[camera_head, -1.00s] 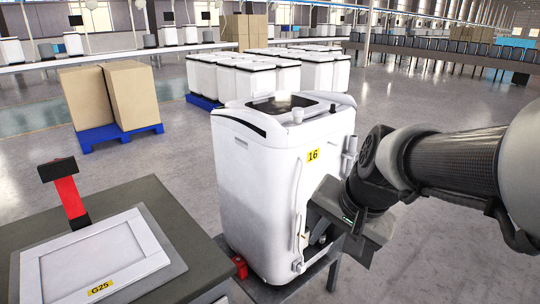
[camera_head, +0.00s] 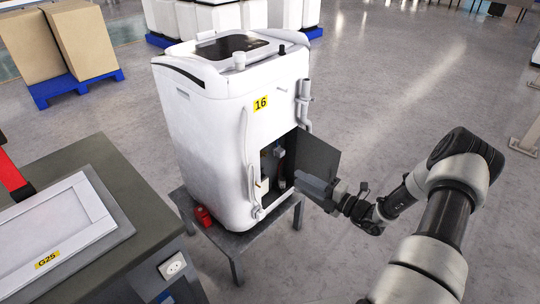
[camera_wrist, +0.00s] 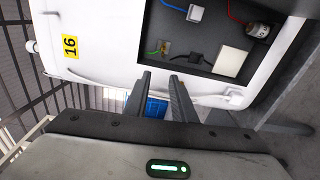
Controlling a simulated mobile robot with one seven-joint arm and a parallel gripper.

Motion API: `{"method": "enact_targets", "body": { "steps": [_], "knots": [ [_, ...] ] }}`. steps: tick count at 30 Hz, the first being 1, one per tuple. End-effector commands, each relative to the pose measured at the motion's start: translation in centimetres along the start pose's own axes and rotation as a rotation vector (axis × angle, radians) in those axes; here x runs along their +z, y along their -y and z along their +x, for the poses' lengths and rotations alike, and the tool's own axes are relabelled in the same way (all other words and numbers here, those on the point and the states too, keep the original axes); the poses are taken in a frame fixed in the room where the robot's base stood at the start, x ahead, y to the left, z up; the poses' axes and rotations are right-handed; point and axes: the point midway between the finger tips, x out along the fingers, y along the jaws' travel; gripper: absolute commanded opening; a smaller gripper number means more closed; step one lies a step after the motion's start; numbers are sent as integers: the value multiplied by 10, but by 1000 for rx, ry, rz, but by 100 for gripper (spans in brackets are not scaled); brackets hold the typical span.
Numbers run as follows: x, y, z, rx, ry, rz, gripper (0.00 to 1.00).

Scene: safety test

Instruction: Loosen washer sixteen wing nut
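The white washer (camera_head: 205,125) with the yellow "16" label (camera_head: 261,104) stands upright on a low grey stand. A dark compartment (camera_head: 270,160) is open in its side, with a grey door (camera_head: 318,158) swung out to the right. In the wrist view the compartment (camera_wrist: 205,45) holds red, blue and green wires, white boxes, a black connector (camera_wrist: 200,61) and a metal cylinder (camera_wrist: 258,31). A small fitting (camera_wrist: 162,48) sits at the green wire; I cannot tell whether it is the wing nut. My gripper (camera_wrist: 160,78) is open and empty in front of the compartment.
A grey bench (camera_head: 105,165) with a panel marked G25 stands at the left. A red object (camera_head: 203,216) sits on the washer's stand (camera_head: 235,240). Boxes on a blue pallet (camera_head: 75,88) stand behind.

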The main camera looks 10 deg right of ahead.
Motion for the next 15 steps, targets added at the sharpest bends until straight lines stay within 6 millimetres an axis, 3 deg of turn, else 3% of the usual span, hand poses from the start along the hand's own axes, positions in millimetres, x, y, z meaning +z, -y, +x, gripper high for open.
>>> {"method": "enact_targets", "body": {
  "steps": [4,7,15],
  "knots": [
    [9,10,-2,23,57,74,23],
    [10,11,8,24,58,77,23],
    [11,11,63,24,53,75,23]
  ]
}}
